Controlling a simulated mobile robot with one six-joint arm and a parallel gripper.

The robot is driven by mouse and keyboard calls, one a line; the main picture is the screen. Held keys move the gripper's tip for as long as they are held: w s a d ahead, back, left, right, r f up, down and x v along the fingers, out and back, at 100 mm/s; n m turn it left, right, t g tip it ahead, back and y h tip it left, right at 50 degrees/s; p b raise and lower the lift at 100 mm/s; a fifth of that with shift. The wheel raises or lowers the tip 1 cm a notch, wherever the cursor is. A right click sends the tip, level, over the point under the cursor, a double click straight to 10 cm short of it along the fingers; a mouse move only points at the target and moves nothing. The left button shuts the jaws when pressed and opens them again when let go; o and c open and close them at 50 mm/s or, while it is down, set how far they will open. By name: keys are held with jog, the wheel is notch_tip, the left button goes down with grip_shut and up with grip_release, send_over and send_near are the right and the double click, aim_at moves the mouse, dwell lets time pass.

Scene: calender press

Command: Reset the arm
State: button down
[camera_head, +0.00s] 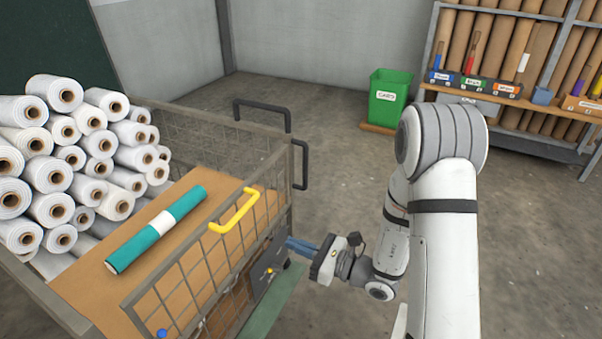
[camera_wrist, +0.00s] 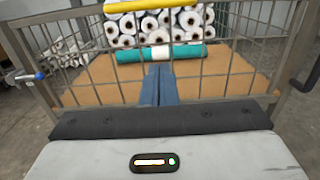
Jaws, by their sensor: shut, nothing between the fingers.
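My gripper (camera_head: 291,244) is at the end of my white arm, low and outside the cart's mesh side. Its blue fingers are shut with nothing between them. In the wrist view the shut fingers (camera_wrist: 158,84) point towards the cart's mesh front. The wire cart (camera_head: 214,249) has a yellow handle (camera_head: 236,210) on its near side. A teal roll with a white band (camera_head: 158,228) lies on the brown cart deck (camera_head: 100,283). It also shows behind the mesh in the wrist view (camera_wrist: 128,57).
White rolls (camera_head: 60,180) are stacked at the left. Dark handles (camera_head: 262,110) stick out from the cart's far end. A green bin (camera_head: 390,98) stands at the back near a shelf (camera_head: 510,105) of brown rolls and small boxes. Open floor (camera_head: 335,150) lies between cart and bin.

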jog(key=s+d+r+n+g+h+p, duration=0.1)
jog(key=s+r+n+g+h+p, duration=0.2)
jog(key=s+r+n+g+p, duration=0.55)
jog(key=s+d+r+n+g+h+p, duration=0.25)
jog(key=s+r+n+p, duration=0.35)
jog(key=r, duration=0.7)
jog(key=s+d+r+n+t+h+p, duration=0.1)
jog(key=d+r+n+t+h+p, duration=0.5)
jog(key=d+r+h+p, duration=0.5)
jog(key=d+r+n, duration=0.2)
jog(key=d+r, duration=0.3)
jog(key=shift+s+r+t+p, duration=0.25)
jog(key=shift+s+t+p, duration=0.05)
jog(key=shift+t+p, duration=0.1)
jog(key=shift+h, duration=0.25)
